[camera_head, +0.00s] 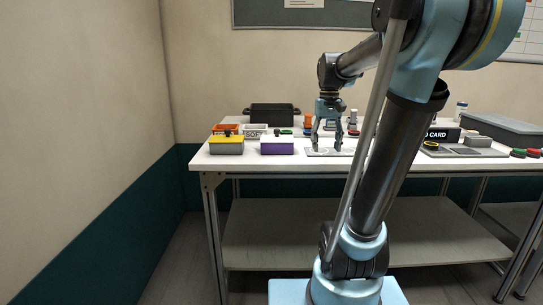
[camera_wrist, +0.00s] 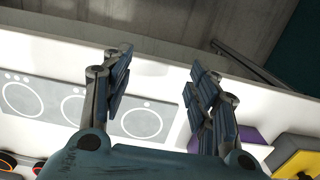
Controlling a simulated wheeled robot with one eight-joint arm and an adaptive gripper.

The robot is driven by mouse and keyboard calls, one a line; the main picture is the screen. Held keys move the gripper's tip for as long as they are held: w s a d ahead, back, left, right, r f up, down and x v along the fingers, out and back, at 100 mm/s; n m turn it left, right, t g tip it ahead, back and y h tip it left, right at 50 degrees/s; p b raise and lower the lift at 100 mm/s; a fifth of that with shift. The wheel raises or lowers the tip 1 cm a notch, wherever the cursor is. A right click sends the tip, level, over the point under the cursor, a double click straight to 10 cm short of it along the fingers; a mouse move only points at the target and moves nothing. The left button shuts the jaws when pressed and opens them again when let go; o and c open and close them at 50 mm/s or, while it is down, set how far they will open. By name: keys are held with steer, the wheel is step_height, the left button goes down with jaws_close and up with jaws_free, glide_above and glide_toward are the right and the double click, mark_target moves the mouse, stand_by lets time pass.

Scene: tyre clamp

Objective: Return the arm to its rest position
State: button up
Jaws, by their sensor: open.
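My gripper (camera_head: 327,138) hangs over the white table (camera_head: 225,162) with its fingers pointing down, above the grey plate with ring marks (camera_head: 341,152). In the wrist view my gripper (camera_wrist: 160,85) shows both fingers spread apart with nothing between them. The plate with circles (camera_wrist: 142,122) lies below and to the left of the fingers there. My arm stands bent in front of the table and hides part of its middle and right side.
A yellow box (camera_head: 226,147) and a purple box (camera_head: 277,147) stand left of my gripper. A black bin (camera_head: 272,114) is behind. A grey case (camera_head: 505,130) and red and green buttons (camera_head: 518,153) are at the right. The table's lower shelf (camera_head: 280,235) looks bare.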

steer(key=s+f+t, duration=0.2)
steer(key=s+f, duration=1.5)
steer(key=f, duration=0.3)
steer(key=shift+s+t, duration=0.4)
steer(key=shift+w+f, duration=0.25)
steer(key=shift+w, duration=0.15)
steer(key=shift+c, duration=0.3)
